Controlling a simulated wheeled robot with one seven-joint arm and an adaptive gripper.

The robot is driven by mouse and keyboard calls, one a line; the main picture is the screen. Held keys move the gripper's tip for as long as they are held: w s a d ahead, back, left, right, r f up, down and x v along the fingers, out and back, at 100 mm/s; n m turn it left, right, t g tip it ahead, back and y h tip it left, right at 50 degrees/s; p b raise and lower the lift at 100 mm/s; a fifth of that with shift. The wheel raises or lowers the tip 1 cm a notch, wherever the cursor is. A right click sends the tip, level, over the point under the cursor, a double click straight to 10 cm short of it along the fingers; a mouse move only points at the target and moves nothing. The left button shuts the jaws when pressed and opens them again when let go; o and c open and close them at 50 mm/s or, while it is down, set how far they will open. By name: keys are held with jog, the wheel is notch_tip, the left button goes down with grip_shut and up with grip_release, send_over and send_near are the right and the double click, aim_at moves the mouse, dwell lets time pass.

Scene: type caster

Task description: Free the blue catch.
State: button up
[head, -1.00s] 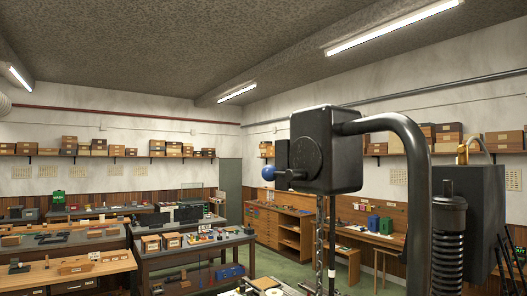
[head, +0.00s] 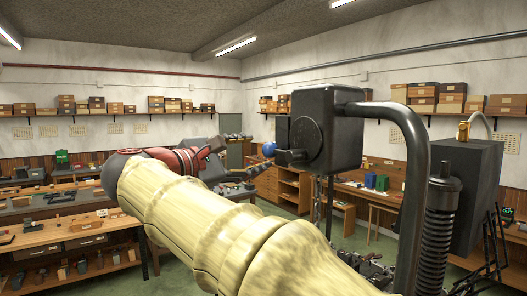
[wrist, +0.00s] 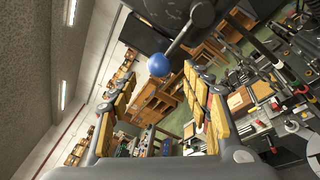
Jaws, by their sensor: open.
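The blue catch shows as a round blue knob (head: 269,149) on a short dark lever at the left side of a black box (head: 326,130). In the wrist view the blue knob (wrist: 158,65) is at the upper middle, on a grey rod from a dark round boss (wrist: 180,12). My gripper (head: 248,168) is just left of the knob in the head view. In the wrist view my gripper (wrist: 160,76) is open and empty, its yellow-padded fingers on either side of the knob's line. Neither finger visibly touches the knob. How deep it lies between them is unclear.
A thick bent black pipe (head: 416,160) runs from the box down the right, beside a coil spring (head: 434,215) and a dark cabinet (head: 468,190). Workbenches (head: 60,235) stand at the left. A wooden shelf unit (head: 285,185) stands behind the knob.

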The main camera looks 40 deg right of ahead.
aim_at(264, 151)
jog(key=x, duration=0.5)
jog(key=shift+d+p, duration=0.1)
jog(key=shift+p, duration=0.25)
jog(key=c, duration=0.3)
grip_shut()
dwell(0.4)
